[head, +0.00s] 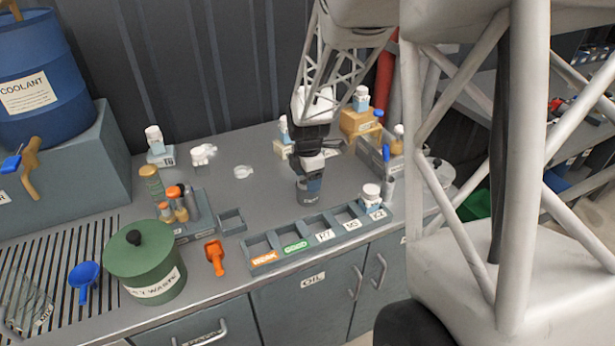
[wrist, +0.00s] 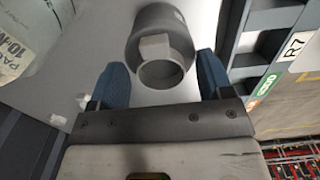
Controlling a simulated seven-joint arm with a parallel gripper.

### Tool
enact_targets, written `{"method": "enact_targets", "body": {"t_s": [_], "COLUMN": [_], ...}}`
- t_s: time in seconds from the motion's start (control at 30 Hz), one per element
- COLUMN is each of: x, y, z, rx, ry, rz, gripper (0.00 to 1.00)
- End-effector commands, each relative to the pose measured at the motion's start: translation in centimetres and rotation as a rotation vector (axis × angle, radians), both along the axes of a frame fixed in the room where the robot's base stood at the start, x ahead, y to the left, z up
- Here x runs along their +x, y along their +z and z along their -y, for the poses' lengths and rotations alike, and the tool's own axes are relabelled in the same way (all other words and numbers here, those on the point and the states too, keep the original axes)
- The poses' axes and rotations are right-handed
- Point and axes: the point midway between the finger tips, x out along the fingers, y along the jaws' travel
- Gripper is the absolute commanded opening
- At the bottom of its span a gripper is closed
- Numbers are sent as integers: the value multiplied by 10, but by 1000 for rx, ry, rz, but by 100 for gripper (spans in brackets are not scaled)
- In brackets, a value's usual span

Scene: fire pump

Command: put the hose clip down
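My gripper (head: 312,155) is over the middle of the bench, just above a dark grey labelled cylinder (head: 309,191). In the wrist view my gripper (wrist: 160,80) has its two blue fingers spread apart. Between and just beyond them is a light grey ring with a block-like part on it, which looks like the hose clip (wrist: 160,73). Gaps show on both sides of it, so the fingers do not appear to touch it. It lies over the dark cylinder (wrist: 160,18) in that view; whether it rests on it or inside it I cannot tell.
A row of labelled compartments (head: 249,241) runs along the bench's front edge. A green waste canister (head: 142,252), an orange scoop (head: 215,257) and a bottle rack stand left. Small pale items (head: 203,154) lie behind. Boxes and bottles crowd the right. Bare bench lies left of the cylinder.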

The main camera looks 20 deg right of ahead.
Motion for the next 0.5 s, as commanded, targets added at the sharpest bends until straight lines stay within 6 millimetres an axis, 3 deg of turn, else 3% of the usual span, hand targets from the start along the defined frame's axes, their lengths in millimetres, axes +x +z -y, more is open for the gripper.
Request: {"method": "enact_targets", "body": {"t_s": [0.27,0.5], "x": [0,0], "y": [1,15], "z": [0,0], "rx": [0,0], "ry": [0,0], "rz": [0,1], "gripper": [73,73]}}
